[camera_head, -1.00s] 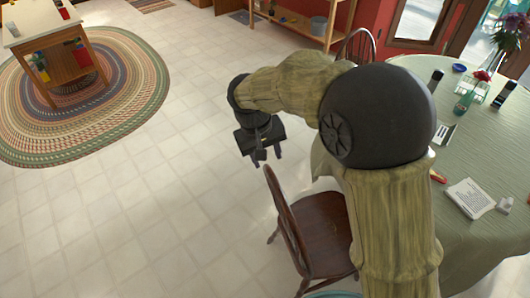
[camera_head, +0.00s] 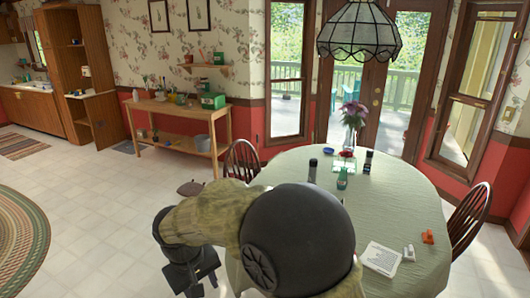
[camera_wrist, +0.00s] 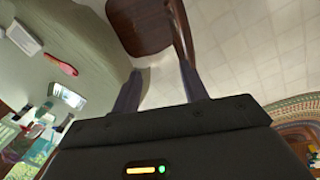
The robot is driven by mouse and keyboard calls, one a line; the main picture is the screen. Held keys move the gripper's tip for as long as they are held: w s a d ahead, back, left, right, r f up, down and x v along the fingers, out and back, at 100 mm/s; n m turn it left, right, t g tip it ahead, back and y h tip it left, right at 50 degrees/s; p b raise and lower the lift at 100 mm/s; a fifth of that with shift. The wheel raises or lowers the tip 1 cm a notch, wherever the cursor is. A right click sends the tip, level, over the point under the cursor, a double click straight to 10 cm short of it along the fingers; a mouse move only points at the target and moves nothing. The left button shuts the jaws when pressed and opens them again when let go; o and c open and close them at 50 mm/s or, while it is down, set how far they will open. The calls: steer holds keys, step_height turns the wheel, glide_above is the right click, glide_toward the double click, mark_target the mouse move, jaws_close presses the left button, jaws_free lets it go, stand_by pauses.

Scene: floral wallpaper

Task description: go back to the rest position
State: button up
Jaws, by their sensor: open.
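My gripper (camera_head: 203,287) is at the lower left of the head view, beside the left edge of the round table, pointing down. In the wrist view my gripper (camera_wrist: 160,72) shows two separated fingers with nothing between them. My arm is bent, and its large dark joint covers the near part of the table in the head view.
The table (camera_head: 405,205) holds a flower vase (camera_head: 352,118), bottles, a white paper card (camera_head: 381,258) and an orange item (camera_head: 428,237). A wooden chair (camera_wrist: 142,25) is close to my fingers. Open tiled floor (camera_head: 95,205) lies left.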

steer(key=s+d+f+m, duration=0.1)
steer(key=s+d+m, duration=0.1)
steer(key=d, duration=0.8)
steer(key=s+d+f+m, duration=0.1)
steer(key=s+d+m, duration=0.1)
steer(key=d, duration=0.9)
steer(key=s+d+m+t+y, duration=0.1)
steer(key=d+m, duration=0.3)
steer(key=d, duration=0.6)
steer(key=shift+s+d+f, duration=0.3)
steer(key=shift+s+f, duration=0.1)
steer(key=shift+s, duration=0.35)
